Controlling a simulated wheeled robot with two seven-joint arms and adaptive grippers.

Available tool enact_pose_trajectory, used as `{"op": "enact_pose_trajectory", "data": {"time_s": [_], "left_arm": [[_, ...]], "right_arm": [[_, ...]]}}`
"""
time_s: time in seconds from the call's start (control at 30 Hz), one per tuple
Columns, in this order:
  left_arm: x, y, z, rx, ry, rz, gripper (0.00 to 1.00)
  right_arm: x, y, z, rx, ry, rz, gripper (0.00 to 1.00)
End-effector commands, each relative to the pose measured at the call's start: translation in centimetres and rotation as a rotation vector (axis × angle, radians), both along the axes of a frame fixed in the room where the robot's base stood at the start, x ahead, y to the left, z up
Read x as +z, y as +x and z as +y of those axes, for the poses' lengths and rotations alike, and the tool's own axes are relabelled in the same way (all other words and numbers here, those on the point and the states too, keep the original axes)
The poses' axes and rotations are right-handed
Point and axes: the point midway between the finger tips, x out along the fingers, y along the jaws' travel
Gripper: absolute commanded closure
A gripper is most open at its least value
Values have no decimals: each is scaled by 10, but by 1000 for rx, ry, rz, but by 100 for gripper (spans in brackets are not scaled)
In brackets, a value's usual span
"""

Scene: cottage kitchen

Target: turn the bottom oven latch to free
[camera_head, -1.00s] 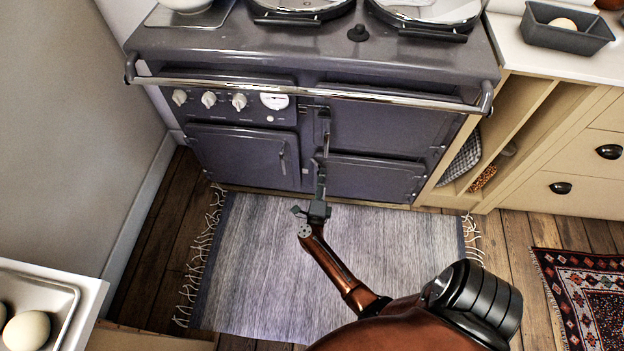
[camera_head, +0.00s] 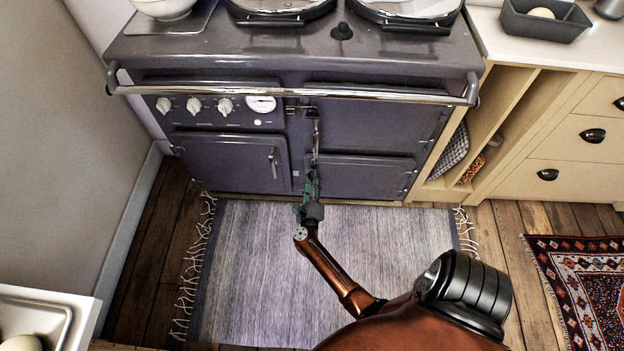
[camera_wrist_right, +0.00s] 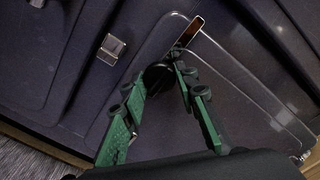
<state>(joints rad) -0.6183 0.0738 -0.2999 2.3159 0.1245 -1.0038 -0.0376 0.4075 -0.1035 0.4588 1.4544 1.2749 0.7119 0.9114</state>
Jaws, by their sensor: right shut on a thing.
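The stove is a dark grey range with several doors. The bottom oven door (camera_head: 365,178) is at its lower right and looks closed. Its latch (camera_wrist_right: 187,33) is a slim bar at the door's left side, with a shiny end showing beyond the fingers in the wrist view. My right gripper (camera_head: 311,184) reaches up to this latch from below. In the wrist view its green fingers (camera_wrist_right: 170,72) close around the latch's dark part (camera_wrist_right: 157,77). The fingers hide much of the latch, so its exact turn is hard to tell. My left gripper is out of view.
A chrome rail (camera_head: 300,91) runs across the stove front above the doors. Another door handle (camera_head: 273,162) is to the left. A metal catch (camera_wrist_right: 111,48) sits beside the latch. A striped rug (camera_head: 250,270) covers the floor in front, otherwise clear.

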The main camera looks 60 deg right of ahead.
Motion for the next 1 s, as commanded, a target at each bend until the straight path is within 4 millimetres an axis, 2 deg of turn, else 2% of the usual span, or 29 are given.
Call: {"op": "enact_pose_trajectory", "data": {"time_s": [0.37,0.4,0.67,1.0], "left_arm": [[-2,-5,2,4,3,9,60],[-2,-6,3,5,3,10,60],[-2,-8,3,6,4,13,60],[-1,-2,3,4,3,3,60]], "right_arm": [[-1,3,4,7,10,-8,100],[-1,3,4,7,10,-8,72],[-1,1,1,3,7,-6,54],[0,0,0,1,4,-6,54]]}}
